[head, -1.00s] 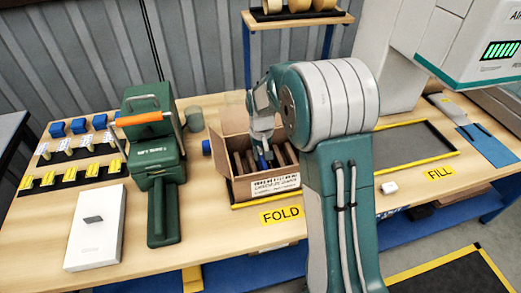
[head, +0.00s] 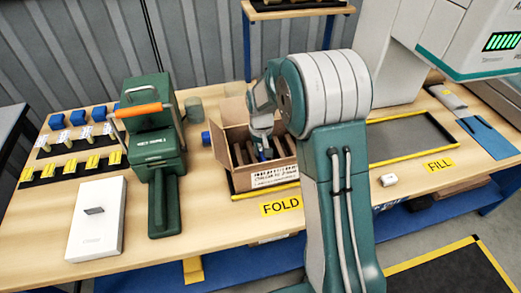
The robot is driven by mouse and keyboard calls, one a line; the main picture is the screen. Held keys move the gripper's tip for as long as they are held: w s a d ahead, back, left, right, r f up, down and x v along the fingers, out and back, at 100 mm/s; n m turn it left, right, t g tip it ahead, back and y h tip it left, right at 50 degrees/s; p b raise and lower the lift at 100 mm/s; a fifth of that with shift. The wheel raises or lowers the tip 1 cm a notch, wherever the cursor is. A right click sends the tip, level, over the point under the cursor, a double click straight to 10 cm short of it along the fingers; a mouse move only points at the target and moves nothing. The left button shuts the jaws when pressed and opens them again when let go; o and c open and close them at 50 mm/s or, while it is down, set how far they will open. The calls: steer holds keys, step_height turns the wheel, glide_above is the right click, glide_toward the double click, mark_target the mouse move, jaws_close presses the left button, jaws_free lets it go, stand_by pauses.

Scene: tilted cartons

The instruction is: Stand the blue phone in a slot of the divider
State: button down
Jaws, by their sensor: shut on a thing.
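An open cardboard carton (head: 265,179) stands tilted on the bench, in the middle of the head view. Brown divider slats (head: 240,152) stand inside it with narrow slots between them. My gripper (head: 262,146) reaches down into the carton's opening from above. It is shut on the blue phone (head: 264,155), of which only a thin blue strip shows between the slats. The phone looks roughly upright. Its lower end is hidden by the carton's front wall, so I cannot tell whether it touches the bottom.
A green press with an orange handle (head: 139,110) stands left of the carton. A white box (head: 97,220) lies at the front left. A blue cylinder (head: 206,138) is close to the carton's left side. A dark mat (head: 405,140) lies clear at the right.

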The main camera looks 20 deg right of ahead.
steer(key=shift+f, duration=0.25)
stand_by(0.6)
steer(key=c, duration=0.5)
jaws_free()
steer(key=shift+c, duration=0.2)
steer(key=shift+r, duration=0.1)
step_height(320, 180, up, 12)
step_height(320, 180, up, 7)
stand_by(0.5)
